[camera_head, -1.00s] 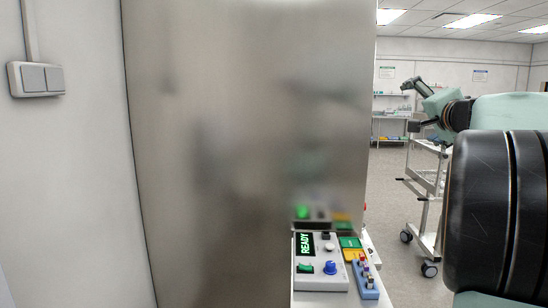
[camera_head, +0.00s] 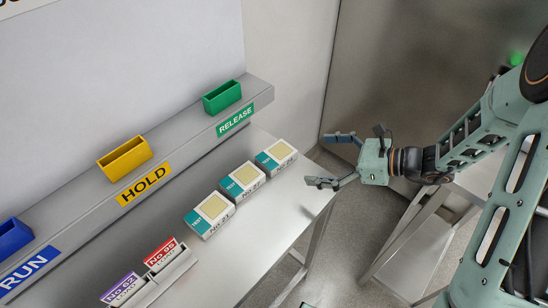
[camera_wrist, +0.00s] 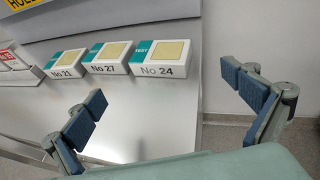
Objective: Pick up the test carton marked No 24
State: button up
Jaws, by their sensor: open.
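The test carton marked No 24 (camera_wrist: 163,58) is a white box with a teal TEST panel and a beige square on top. It is the rightmost of a row of three in the wrist view, and the far one in the head view (camera_head: 276,157). Carton No 27 (camera_wrist: 108,57) sits next to it, then carton No 21 (camera_wrist: 67,64). My gripper (camera_head: 332,160) is open and empty, off the table's right edge, to the right of No 24. Its spread fingers also show in the wrist view (camera_wrist: 170,100), nearer the camera than the cartons.
The cartons lie on a steel table (camera_head: 262,238). Behind them a ledge carries blue RUN (camera_head: 14,238), yellow HOLD (camera_head: 125,158) and green RELEASE (camera_head: 222,97) bins. A holder (camera_head: 160,278) with No 62 and No 95 cards stands nearer. Table front is clear.

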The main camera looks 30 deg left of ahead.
send_near(276, 154)
jog(key=shift+s+a+f, duration=0.2)
jog(key=shift+a+f, duration=0.7)
jog(key=shift+a, duration=0.25)
jog(key=shift+w+r+p+x, duration=0.15)
jog(key=shift+p+x, duration=0.1)
jog(key=shift+x, duration=1.15)
jog(key=shift+w+r+p+x, duration=0.1)
jog(key=shift+r+p+x, duration=0.1)
jog(key=shift+x, duration=1.25)
jog(key=shift+a, duration=0.1)
jog(key=c, duration=1.2)
